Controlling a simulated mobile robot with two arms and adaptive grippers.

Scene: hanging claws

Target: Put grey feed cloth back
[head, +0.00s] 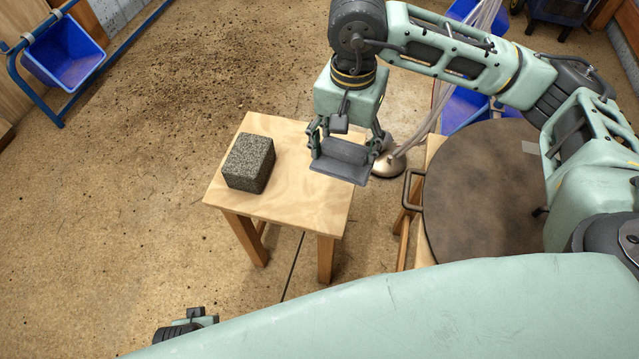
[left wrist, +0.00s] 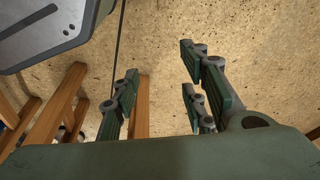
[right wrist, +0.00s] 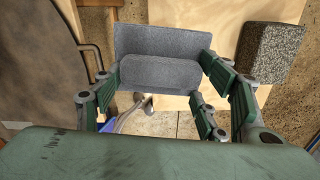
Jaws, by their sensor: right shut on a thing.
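The grey feed cloth (head: 342,160) hangs folded in my right gripper (head: 343,142), at the right edge of the small wooden table. In the right wrist view the grey cloth (right wrist: 160,72) lies between the fingers of my right gripper (right wrist: 165,95), which are shut on it. Whether the cloth touches the table top is hard to tell. My left gripper (left wrist: 160,95) is open and empty, with its fingers wide apart over the floor. In the head view only part of the left gripper (head: 185,328) shows at the bottom left.
A speckled dark block (head: 249,163) stands on the left of the small wooden table (head: 290,202). A round brown board (head: 480,190) with a handle is at the right. A metal base with pale tubes (head: 389,163) stands behind the cloth. Blue bins (head: 66,50) are farther back.

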